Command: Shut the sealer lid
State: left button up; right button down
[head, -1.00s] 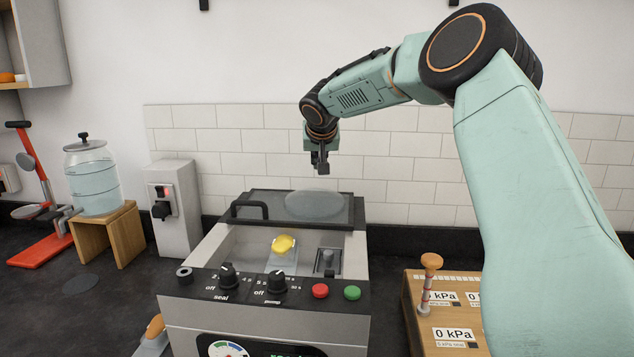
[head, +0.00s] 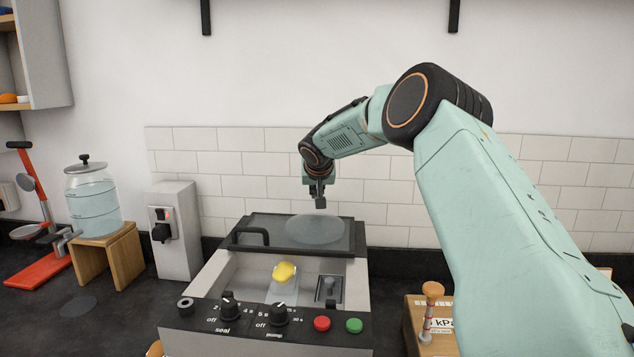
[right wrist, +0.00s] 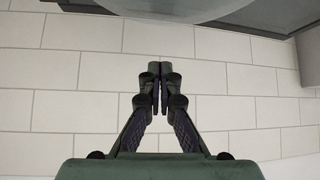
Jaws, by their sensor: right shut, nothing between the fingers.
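The sealer (head: 205,280) stands on the dark counter in the head view. Its lid (head: 270,235) is raised at the back, a dark frame with a clear domed window and a black handle (head: 250,235) at its left. The chamber below is open, with a yellow item (head: 284,272) on a pale pouch inside. My right gripper (head: 320,203) is shut and empty, pointing down just above the lid's far edge, in front of the tiled wall. In the right wrist view its fingers (right wrist: 153,92) are together, with the lid's window (right wrist: 180,8) at the top. My left gripper is not in view.
Knobs, a red button (head: 321,324) and a green button (head: 354,325) line the sealer's front panel. A switch box (head: 180,245), a glass jar (head: 92,205) on a wooden stand and a red lever device (head: 38,270) stand left. A wooden box with an upright handle (head: 430,300) is right.

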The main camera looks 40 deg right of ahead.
jog(key=f, duration=0.4)
jog(key=shift+d+p, duration=0.3)
jog(key=shift+s+a+f, duration=0.1)
jog(key=shift+a+f, duration=0.15)
jog(key=shift+s+a+r, duration=0.1)
jog(key=shift+a, duration=0.15)
jog(key=shift+s+r, duration=0.1)
jog(key=shift+s, duration=0.1)
jog(key=shift+d, duration=0.1)
jog(key=shift+w+d+f, duration=0.1)
jog(key=shift+w+f, duration=0.05)
jog(key=shift+f, duration=0.05)
